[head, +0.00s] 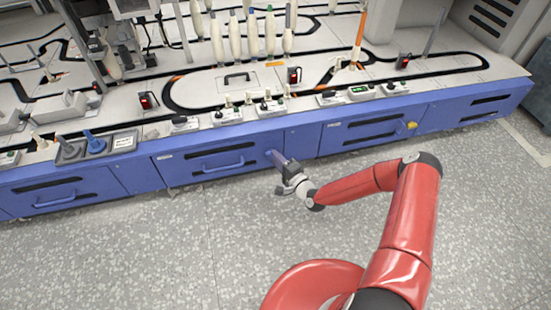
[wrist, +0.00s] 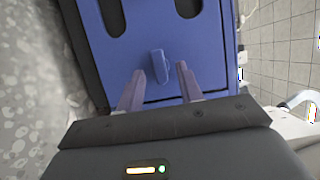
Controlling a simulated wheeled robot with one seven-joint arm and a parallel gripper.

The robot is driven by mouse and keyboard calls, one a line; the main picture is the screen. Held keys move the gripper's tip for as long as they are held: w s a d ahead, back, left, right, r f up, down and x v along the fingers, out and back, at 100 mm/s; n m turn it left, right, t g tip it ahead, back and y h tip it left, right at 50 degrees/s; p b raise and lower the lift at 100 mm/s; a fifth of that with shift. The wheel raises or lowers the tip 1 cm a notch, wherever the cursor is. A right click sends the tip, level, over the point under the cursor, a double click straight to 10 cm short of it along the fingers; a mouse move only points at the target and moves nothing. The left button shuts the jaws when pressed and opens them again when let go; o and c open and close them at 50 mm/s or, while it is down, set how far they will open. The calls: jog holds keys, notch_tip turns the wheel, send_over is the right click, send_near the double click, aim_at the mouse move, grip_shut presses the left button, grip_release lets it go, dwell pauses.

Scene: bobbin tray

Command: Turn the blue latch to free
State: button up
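The blue latch (wrist: 160,67) shows in the wrist view as a small oblong tab on a blue cabinet front (wrist: 180,42), nearly upright in that picture. My gripper (wrist: 160,71) is open, with one finger to each side of the latch. Gaps show between the latch and both fingers; whether the fingertips reach its depth I cannot tell. In the head view my gripper (head: 273,156) is at the blue cabinet front, right of a drawer handle. The latch cannot be made out clearly there, as the gripper covers that spot.
A drawer with a blue handle (head: 223,165) is left of my gripper. A yellow knob (head: 411,125) is on the cabinet front to the right. Switches and several bobbins (head: 252,35) stand on the worktop above. The grey floor (head: 150,250) in front is clear.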

jog(key=shift+w+a, duration=0.45)
jog(key=shift+w, duration=0.1)
grip_shut()
